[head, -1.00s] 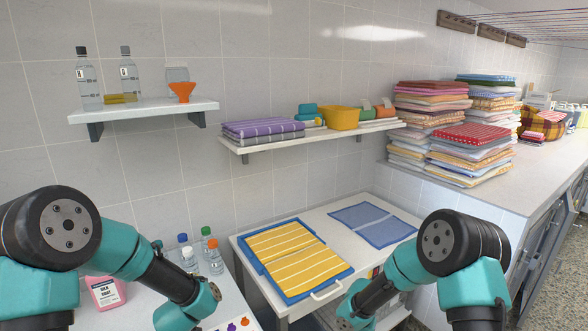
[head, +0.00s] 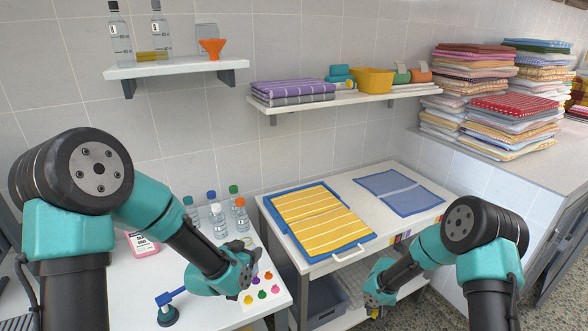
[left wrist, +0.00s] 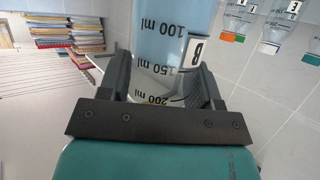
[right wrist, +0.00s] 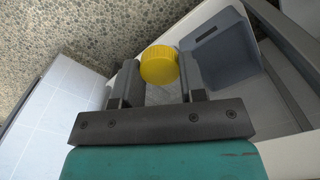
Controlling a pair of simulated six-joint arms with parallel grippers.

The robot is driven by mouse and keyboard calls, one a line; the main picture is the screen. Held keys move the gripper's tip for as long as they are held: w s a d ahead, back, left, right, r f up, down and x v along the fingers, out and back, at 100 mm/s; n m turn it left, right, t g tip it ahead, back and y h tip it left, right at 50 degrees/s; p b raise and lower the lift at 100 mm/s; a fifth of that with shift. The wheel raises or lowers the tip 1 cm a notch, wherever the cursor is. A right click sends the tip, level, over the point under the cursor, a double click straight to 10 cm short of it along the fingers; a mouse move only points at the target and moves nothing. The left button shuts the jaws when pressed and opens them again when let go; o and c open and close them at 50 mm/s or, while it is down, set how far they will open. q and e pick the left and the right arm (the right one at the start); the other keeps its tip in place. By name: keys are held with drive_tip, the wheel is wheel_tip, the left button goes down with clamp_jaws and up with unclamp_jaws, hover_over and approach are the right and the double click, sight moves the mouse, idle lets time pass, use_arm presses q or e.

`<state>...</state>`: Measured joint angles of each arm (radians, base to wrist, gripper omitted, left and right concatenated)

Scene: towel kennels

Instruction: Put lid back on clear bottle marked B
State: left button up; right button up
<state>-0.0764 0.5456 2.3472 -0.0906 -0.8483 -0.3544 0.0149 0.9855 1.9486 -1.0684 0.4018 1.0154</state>
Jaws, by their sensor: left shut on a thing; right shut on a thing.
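The clear bottle marked B (left wrist: 170,38) shows large in the left wrist view, with ml marks and a white B label. My left gripper (left wrist: 165,90) is shut around it. In the head view my left gripper (head: 247,262) is over the white table's right part, and the bottle in it is mostly hidden. A ribbed yellow lid (right wrist: 159,66) is between the fingers of my right gripper (right wrist: 158,76), which is shut on it. In the head view my right gripper (head: 374,304) is low in front of the cart, apart from the bottle.
Several other capped bottles (head: 218,222) stand behind my left gripper. A card with coloured dots (head: 262,292) and a blue-handled tool (head: 170,300) are on the white table (head: 215,315). The cart holds a yellow striped towel (head: 308,218). A grey bin (right wrist: 215,48) is beyond the lid.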

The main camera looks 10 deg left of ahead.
use_arm(q)
drive_tip(key=s+d+r+m+g+h, duration=0.2)
drive_tip(key=s+d+m+h, duration=0.2)
drive_tip(key=d, duration=0.7)
drive_tip(key=shift+s+d+r+g, duration=0.15)
drive_tip(key=shift+s+r+g, duration=0.2)
drive_tip(key=shift+s, duration=0.2)
use_arm(e)
drive_tip(key=w+a+r+m, duration=0.1)
drive_tip(key=w+a+r, duration=0.1)
drive_tip(key=a+r, duration=0.65)
drive_tip(key=w+a+r+m, duration=0.2)
drive_tip(key=a+r, duration=0.3)
drive_tip(key=r, duration=0.7)
drive_tip(key=s+a+r, duration=0.5)
drive_tip(key=a+r, duration=0.3)
drive_tip(key=r, duration=0.2)
drive_tip(key=s+a+r+m, duration=0.1)
drive_tip(key=s+a+r, duration=0.4)
drive_tip(key=a+r, duration=0.3)
wheel_tip(320, 180, up, 3)
drive_tip(key=shift+s+a+r, duration=0.1)
drive_tip(key=shift+s+a, duration=0.15)
drive_tip(key=shift+a, duration=0.15)
